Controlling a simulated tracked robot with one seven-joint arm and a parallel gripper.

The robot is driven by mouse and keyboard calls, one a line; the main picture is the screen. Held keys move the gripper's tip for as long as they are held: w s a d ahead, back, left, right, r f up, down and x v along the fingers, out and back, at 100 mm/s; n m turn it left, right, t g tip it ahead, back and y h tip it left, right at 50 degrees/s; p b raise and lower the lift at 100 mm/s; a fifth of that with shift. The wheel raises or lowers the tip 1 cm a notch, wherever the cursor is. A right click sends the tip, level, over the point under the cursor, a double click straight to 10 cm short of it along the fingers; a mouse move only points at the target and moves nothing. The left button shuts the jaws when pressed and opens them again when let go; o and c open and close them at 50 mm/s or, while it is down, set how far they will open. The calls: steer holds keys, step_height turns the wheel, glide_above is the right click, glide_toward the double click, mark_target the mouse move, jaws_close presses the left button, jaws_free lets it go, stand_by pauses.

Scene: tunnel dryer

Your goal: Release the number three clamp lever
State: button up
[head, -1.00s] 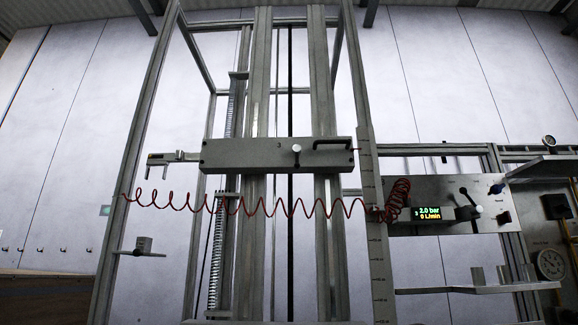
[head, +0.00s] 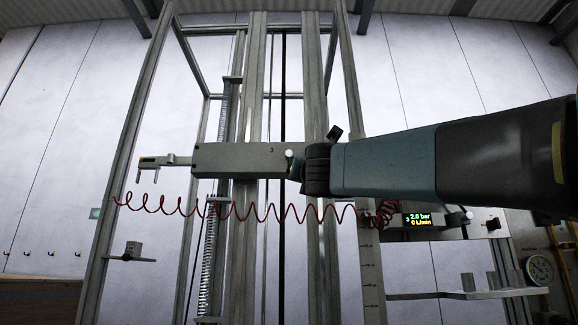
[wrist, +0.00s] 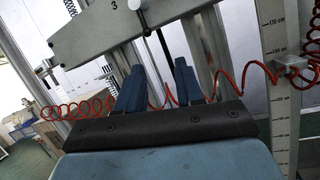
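The number three clamp block (head: 235,158) is a grey box marked 3 on the upright column. It also shows at the top of the wrist view (wrist: 100,35). Its lever has a white knob (head: 289,153), seen in the head view at my arm's left end. In the wrist view the white lever (wrist: 138,8) stands at the top, beyond my fingertips. My gripper (wrist: 158,66) is open, its two blue fingers apart with nothing between them. In the head view my arm hides the fingers and the block's right end.
A red coiled hose (head: 160,205) hangs across the frame below the block and passes behind my fingers in the wrist view (wrist: 230,85). A graduated upright (wrist: 281,80) stands at right. A lit display (head: 418,219) reads 2.0 bar, with a shelf (head: 440,295) below.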

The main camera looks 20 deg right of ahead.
mark_target(289, 163)
steer(key=w+r+n, duration=0.1)
steer(key=w+r, duration=0.3)
steer(key=w, duration=0.2)
steer(key=w+r+n+y, duration=0.1)
steer(key=w+r+n, duration=0.1)
steer(key=w+r, duration=0.2)
steer(key=shift+w+t, duration=0.4)
steer(key=shift+w, duration=0.85)
steer(key=shift+d, duration=0.1)
jaws_close()
